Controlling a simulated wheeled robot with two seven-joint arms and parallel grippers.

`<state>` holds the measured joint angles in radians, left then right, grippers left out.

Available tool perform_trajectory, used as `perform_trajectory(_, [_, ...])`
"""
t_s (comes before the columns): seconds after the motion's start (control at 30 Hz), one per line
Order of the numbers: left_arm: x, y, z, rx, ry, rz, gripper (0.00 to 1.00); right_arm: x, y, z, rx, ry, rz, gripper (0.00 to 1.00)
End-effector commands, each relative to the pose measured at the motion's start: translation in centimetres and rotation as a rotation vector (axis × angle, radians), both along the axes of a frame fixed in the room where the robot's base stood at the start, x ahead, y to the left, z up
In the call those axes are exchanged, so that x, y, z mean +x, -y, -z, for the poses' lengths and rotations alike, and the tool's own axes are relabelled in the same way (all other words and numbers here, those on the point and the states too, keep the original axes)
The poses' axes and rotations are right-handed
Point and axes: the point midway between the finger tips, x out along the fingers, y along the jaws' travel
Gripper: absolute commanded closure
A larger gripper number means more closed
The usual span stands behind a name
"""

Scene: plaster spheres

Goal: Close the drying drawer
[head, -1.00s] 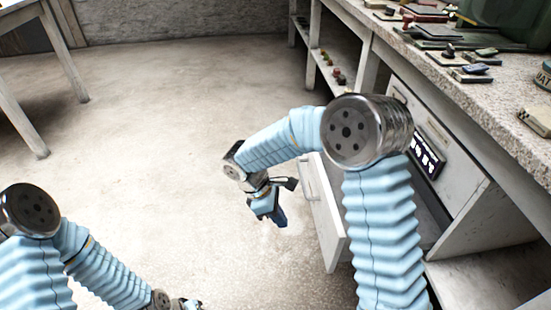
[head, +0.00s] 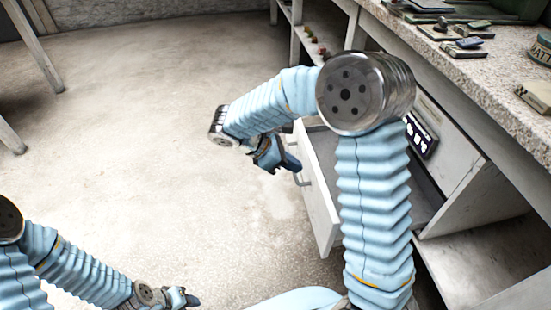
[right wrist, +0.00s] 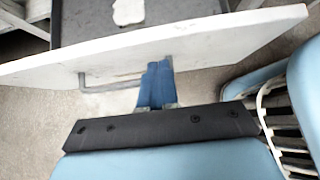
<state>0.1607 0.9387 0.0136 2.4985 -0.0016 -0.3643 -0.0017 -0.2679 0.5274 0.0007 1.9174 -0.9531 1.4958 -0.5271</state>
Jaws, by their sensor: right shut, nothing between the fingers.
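The drying drawer (head: 318,195) stands pulled open from the white cabinet under the bench, partly hidden by my right arm. Its white front and grey bar handle show in the right wrist view (right wrist: 215,40). A dark lining with a pale, irregular piece (right wrist: 127,12) shows inside the drawer. My right gripper (head: 292,163) is shut and empty, its blue fingertips (right wrist: 160,66) at the outer side of the drawer front beside the handle (right wrist: 105,88). Whether they touch it I cannot tell. My left gripper (head: 190,299) is low at the bottom edge, far from the drawer; its fingers are too small to judge.
The stone-topped bench (head: 455,80) runs along the right with small tools and boxes on it. An open shelf bay (head: 470,265) lies right of the drawer. The floor left of the drawer is clear.

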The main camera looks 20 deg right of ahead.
Motion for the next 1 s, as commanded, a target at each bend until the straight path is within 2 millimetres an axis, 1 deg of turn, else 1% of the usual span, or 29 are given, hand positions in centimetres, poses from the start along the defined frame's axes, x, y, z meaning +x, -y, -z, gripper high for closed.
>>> perform_trajectory(0.03, [0.0,0.0,-0.1,0.000,0.000,0.000,0.62,-0.2,0.7,-0.1,0.001,0.000,0.001,1.00])
perform_trajectory(0.1, [0.0,0.0,-0.1,0.000,0.000,0.000,0.62,-0.4,1.4,-0.1,0.000,-0.001,0.001,1.00])
perform_trajectory(0.2, [0.0,0.0,-0.1,-0.001,0.001,0.001,0.62,-0.5,1.9,-0.1,0.001,0.000,-0.001,1.00])
perform_trajectory(0.63, [0.0,0.1,-0.1,-0.001,0.000,0.001,0.62,-0.6,2.2,-0.1,0.000,-0.001,-0.001,1.00])
perform_trajectory(0.77, [0.0,0.1,-0.2,-0.001,0.000,0.001,0.62,-0.7,2.8,-0.1,0.000,-0.001,0.001,1.00])
perform_trajectory(0.87, [0.0,0.1,-0.3,-0.001,-0.001,0.002,0.62,-1.0,3.8,-0.1,-0.001,-0.002,0.003,1.00])
perform_trajectory(0.97, [-0.1,0.2,-0.5,-0.002,-0.001,0.003,0.62,-1.4,5.4,-0.2,-0.001,-0.002,0.003,1.00])
perform_trajectory(1.0, [-0.1,0.2,-0.6,-0.003,-0.001,0.004,0.62,-1.6,6.2,-0.2,0.000,-0.002,0.004,1.00])
